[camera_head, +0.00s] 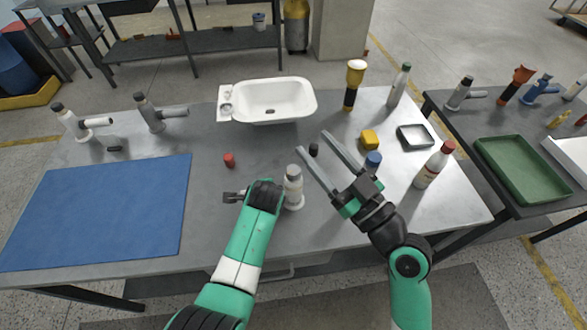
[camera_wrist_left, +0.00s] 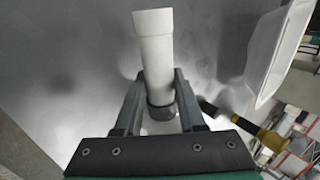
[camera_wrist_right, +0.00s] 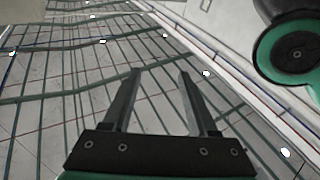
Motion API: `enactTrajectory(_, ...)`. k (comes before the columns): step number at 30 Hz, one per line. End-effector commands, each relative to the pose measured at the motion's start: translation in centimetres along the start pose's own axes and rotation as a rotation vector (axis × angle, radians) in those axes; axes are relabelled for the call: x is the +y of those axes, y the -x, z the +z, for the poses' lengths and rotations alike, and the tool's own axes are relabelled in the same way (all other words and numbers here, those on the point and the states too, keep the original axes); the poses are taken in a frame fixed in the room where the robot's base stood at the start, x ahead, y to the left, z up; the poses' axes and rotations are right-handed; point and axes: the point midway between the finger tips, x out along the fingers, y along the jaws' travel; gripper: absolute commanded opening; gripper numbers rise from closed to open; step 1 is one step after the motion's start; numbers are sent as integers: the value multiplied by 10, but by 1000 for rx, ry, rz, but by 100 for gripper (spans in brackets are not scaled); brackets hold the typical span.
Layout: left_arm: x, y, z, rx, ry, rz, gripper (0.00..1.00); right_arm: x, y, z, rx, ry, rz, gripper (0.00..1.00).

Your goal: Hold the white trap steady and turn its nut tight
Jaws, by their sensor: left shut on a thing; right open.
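A white trap (camera_head: 293,188) stands upright near the middle of the bench's front part. My left gripper (camera_wrist_left: 160,105) is shut around its tube in the left wrist view, at a dark ring at the end of the white tube (camera_wrist_left: 155,55). Another white trap-like fitting (camera_head: 75,122) with a dark top and side pipe stands at the left.
A white basin (camera_head: 275,97) lies at the back. A grey fitting (camera_head: 150,112), blue mat (camera_head: 100,215) and red cap (camera_head: 229,160) are to the left.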

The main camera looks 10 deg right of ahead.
Motion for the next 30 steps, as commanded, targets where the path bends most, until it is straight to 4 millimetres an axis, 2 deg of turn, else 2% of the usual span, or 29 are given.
enactTrajectory(1, 0, 0, 0, 0, 0, -1, 0, 0, 15, 42, -67, 40, 10, 59)
enactTrajectory(3, -1, 0, 0, 0, 0, -1, 0, -2, 35, 86, -139, 22, 21, 59)
enactTrajectory(6, -1, 0, 0, 0, 0, -1, 0, -7, 58, 125, -211, -35, 32, 59)
enactTrajectory(7, 0, 0, 0, 0, 0, -1, 0, -8, 62, 131, -224, -43, 35, 59)
enactTrajectory(12, 0, 0, 0, 0, 0, 0, 0, -8, 72, 142, -247, -56, 43, 59)
enactTrajectory(17, 0, 0, 0, 0, 0, 0, 0, -8, 62, 144, -245, -55, 40, 59)
enactTrajectory(20, 0, 0, 0, 0, 0, 0, 0, -8, 47, 147, -245, -55, 40, 59)
enactTrajectory(27, 0, 0, 0, 0, 0, 0, 0, -6, -8, 160, -245, -56, 39, 59)
enactTrajectory(30, 0, 0, 0, 0, 0, 0, 0, -5, -25, 165, -246, -56, 41, 59)
